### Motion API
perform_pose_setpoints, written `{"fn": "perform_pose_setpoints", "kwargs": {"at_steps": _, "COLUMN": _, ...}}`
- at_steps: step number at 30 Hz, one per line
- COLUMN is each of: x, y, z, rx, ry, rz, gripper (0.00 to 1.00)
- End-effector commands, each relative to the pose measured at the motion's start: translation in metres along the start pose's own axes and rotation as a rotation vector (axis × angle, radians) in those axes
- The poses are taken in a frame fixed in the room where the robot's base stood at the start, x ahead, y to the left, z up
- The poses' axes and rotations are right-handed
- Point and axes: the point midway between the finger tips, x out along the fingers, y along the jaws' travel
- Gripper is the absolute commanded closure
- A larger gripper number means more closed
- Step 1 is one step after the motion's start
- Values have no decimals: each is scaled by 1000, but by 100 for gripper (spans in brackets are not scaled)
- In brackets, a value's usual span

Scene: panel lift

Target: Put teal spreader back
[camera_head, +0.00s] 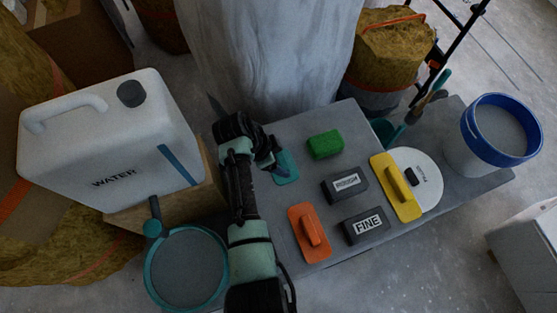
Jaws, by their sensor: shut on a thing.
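The teal spreader (288,172) shows as a small flat teal plate at the left part of the grey table, partly hidden by my gripper. My gripper (275,161) is shut on it, with the arm reaching up from the bottom of the picture. The fingertips and the grip point are mostly hidden, and I cannot tell if the plate touches the table (350,118).
A green sponge (325,144), the ROUGH block (345,184), the FINE block (365,226), an orange float (310,232), a yellow float (396,187) and a white disc (428,180) lie right of my gripper. A water canister (110,140) and buckets (187,268) (500,130) stand around.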

Motion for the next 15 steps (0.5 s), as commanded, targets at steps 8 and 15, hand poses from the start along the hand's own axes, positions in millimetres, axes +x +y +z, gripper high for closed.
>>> {"fn": "perform_pose_setpoints", "kwargs": {"at_steps": 8, "x": 4, "y": -1, "z": 2, "rx": 1, "ry": 1, "rz": -2, "gripper": 84}}
{"fn": "perform_pose_setpoints", "kwargs": {"at_steps": 15, "x": 7, "y": -1, "z": 3, "rx": 1, "ry": 0, "rz": -2, "gripper": 13}}
